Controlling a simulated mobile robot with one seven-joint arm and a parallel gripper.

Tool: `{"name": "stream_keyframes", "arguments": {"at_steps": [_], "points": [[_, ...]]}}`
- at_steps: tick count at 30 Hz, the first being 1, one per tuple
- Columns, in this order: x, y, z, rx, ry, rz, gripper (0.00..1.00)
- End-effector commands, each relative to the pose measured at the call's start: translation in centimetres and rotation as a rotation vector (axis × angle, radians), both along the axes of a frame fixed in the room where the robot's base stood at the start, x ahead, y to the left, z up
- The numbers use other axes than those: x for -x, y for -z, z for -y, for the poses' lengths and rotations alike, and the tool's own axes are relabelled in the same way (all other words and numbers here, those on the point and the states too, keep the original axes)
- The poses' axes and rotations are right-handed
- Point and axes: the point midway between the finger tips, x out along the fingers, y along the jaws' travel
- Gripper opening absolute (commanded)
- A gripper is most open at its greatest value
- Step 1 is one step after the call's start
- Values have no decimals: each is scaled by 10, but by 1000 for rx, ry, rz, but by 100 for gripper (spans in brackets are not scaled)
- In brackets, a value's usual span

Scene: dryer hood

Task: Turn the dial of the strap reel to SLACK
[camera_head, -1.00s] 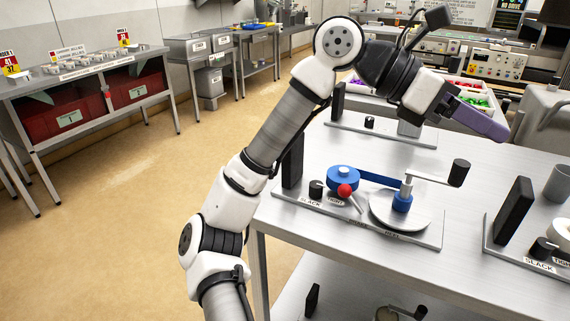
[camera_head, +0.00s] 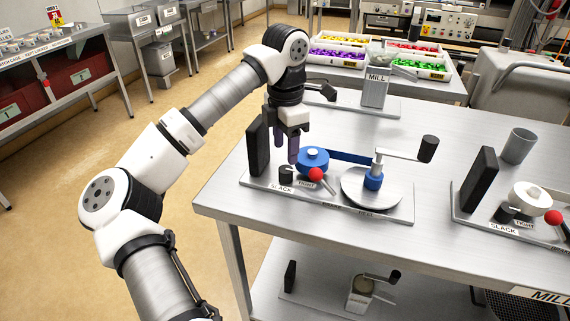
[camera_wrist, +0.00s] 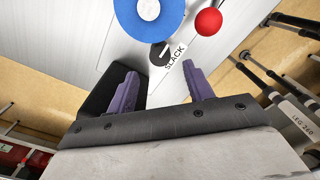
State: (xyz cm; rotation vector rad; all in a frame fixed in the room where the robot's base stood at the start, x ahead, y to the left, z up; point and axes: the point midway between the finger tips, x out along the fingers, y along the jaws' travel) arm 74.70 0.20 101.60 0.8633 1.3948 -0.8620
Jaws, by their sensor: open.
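The strap reel stands on a grey plate (camera_head: 403,206) on the steel table. Its blue drum (camera_head: 313,160) has a blue strap (camera_head: 348,157) running to a crank spindle. A small black dial (camera_head: 285,174) sits beside the SLACK and TIGHT labels; I cannot read its setting. A red-ball lever (camera_head: 316,174) stands just right of it. My gripper (camera_head: 286,151) points down, open and empty, above the dial and left of the drum. In the wrist view, the dial (camera_wrist: 158,50) is partly seen ahead of my gripper (camera_wrist: 163,83), with the SLACK label beside it.
A black upright block (camera_head: 258,146) stands close left of my gripper. The crank handle (camera_head: 428,149) sticks up at the right. A similar white reel (camera_head: 531,196) stands farther right, and a mill (camera_head: 376,88) behind. The table front between the reels is clear.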

Motion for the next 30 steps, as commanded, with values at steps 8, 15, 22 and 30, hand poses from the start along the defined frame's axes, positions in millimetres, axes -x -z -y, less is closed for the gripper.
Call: {"name": "stream_keyframes", "arguments": {"at_steps": [8,15,22,30], "points": [[1,48,1,3,1,-2,52],[1,63,1,2,2,0,52],[0,64,1,2,2,1,52],[0,64,1,2,2,1,18]]}}
